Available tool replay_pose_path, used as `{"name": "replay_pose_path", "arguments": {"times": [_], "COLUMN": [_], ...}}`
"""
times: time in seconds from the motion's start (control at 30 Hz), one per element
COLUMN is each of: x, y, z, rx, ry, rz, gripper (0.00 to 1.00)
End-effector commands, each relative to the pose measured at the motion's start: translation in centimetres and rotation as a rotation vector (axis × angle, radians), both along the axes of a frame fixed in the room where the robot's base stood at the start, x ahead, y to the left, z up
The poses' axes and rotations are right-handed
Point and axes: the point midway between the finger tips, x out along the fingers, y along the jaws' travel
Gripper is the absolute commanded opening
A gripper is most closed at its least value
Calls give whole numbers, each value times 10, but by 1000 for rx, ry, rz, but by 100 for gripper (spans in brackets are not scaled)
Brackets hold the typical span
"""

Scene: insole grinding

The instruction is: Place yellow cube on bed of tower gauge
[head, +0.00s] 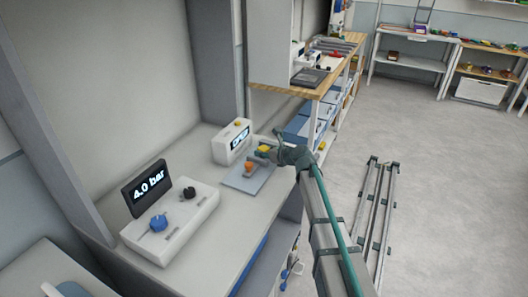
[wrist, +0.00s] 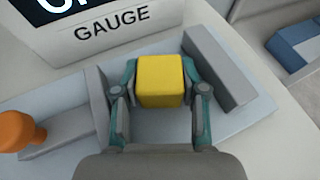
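The yellow cube (wrist: 160,80) is between the two fingers of my gripper (wrist: 160,88) in the wrist view, with the fingertips against its sides. In the head view, the cube (head: 264,149) shows at the end of my gripper (head: 266,151). The tower gauge (head: 232,141) is a white box with a lit display. Its flat blue-grey bed (wrist: 160,127) lies below the cube, between two grey blocks. Whether the cube touches the bed cannot be told. An orange knob (wrist: 18,131) is on the bed's left side.
A white pressure unit (head: 170,222) with a "4.0 bar" screen, a blue knob and a black knob stands on the bench at left. A grey block (wrist: 218,68) stands close to my right finger. Bare bench (head: 222,215) lies in front of the gauge.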

Motion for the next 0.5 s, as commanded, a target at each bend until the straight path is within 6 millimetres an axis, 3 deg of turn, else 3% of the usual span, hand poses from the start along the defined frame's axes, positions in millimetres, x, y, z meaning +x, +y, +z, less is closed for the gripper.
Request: {"name": "replay_pose_path", "arguments": {"times": [0.5], "x": [-6], "y": [-5], "z": [6], "rx": [0], "ry": [0], "rz": [-1], "gripper": [51]}}
